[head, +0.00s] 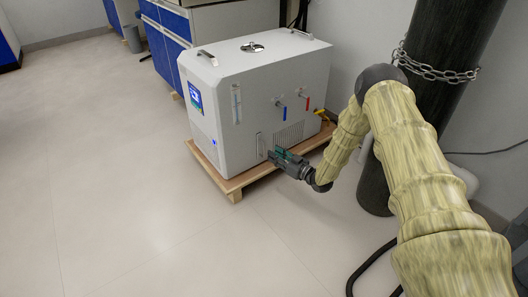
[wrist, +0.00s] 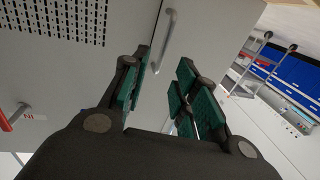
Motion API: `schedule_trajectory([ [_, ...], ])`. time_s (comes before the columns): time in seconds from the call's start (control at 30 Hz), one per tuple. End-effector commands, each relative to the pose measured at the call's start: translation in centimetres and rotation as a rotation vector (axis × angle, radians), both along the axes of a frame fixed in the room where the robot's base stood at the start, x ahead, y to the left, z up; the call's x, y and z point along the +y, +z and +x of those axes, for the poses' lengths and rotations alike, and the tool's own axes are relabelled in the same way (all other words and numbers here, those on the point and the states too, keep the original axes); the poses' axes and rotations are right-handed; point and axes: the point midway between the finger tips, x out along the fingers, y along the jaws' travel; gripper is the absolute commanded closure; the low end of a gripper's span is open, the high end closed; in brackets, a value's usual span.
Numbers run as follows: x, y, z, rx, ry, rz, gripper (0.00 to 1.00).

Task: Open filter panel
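The white distiller (head: 235,95) stands on a low wooden pallet. The filter panel (head: 285,138) is low on its right-hand side, with a slotted grille and an upright handle (head: 260,145); it looks flush with the body. My gripper (head: 279,157) is low beside this side, close to the handle. In the wrist view the grey bar handle (wrist: 167,40) lies ahead, past the fingertips and roughly between them, untouched. The grille also shows in the wrist view (wrist: 60,18). My gripper (wrist: 165,62) is open and empty, with green finger pads apart.
Blue and red valve levers (head: 283,112) stick out above the panel. The wooden pallet (head: 240,184) juts out under the distiller. A dark chained cylinder (head: 440,95) stands at the right. Floor in front and left is clear.

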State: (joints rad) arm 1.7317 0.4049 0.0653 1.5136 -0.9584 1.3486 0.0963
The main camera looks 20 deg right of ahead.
Motion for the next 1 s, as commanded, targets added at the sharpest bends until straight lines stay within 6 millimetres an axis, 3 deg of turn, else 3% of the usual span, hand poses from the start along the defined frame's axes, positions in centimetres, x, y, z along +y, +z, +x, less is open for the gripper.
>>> schedule_trajectory([
  [0.4, 3.1, -0.3, 5.1, -0.001, 0.001, -0.001, 0.71],
  [0.87, 3.7, 0.0, 6.0, 0.001, 0.0, -0.001, 0.71],
  [1.0, 3.7, -0.1, 6.0, 0.001, 0.0, -0.001, 0.93],
])
